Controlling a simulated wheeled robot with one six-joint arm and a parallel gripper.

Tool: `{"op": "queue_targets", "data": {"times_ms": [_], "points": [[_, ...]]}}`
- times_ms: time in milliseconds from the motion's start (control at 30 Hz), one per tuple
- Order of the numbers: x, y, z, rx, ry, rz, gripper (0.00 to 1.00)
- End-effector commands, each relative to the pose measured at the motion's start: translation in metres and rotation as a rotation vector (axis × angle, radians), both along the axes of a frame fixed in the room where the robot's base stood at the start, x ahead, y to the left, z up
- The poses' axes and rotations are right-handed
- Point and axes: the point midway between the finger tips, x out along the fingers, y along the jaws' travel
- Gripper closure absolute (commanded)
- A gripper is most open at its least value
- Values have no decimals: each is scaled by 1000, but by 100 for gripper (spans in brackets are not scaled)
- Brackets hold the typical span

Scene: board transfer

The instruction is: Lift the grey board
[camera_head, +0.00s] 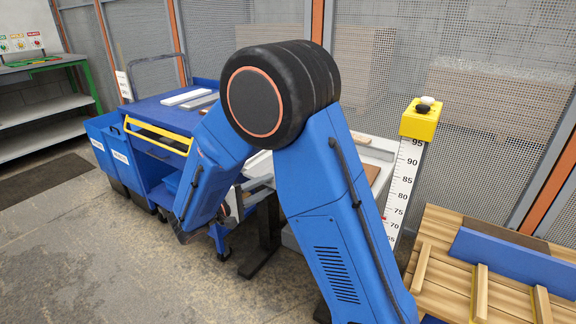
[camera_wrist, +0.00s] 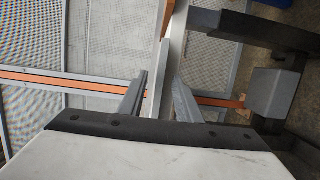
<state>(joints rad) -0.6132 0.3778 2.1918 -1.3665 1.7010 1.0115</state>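My gripper (camera_wrist: 160,90) shows in the wrist view with its two dark grey fingers apart. A pale, narrow edge (camera_wrist: 172,50) runs in line with the gap between them. I cannot tell whether it is the grey board or the table edge, and no contact is clear. In the head view my blue arm hides most of the white worktable and the fingers. A light grey piece (camera_head: 259,165) shows on the table just left of my arm; it may be the grey board, but most of it is hidden.
A blue cart (camera_head: 160,110) with white and grey boards on top stands left, beside blue bins (camera_head: 112,150). A yellow-topped height scale (camera_head: 405,175) stands right of my arm. A wooden pallet (camera_head: 450,265) with a blue board (camera_head: 515,262) is at lower right. Floor is clear at lower left.

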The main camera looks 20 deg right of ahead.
Motion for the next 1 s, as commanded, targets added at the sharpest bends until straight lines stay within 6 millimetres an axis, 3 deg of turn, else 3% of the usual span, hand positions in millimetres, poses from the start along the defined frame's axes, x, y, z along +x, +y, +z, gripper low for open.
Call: {"op": "queue_targets", "data": {"times_ms": [133,367,500,833,1000], "points": [[6,-15,0,0,0,-1,69],[7,-16,0,0,-1,1,69],[7,-16,0,0,-1,1,100],[7,-16,1,0,-1,1,100],[7,-16,12,1,-3,1,100]]}}
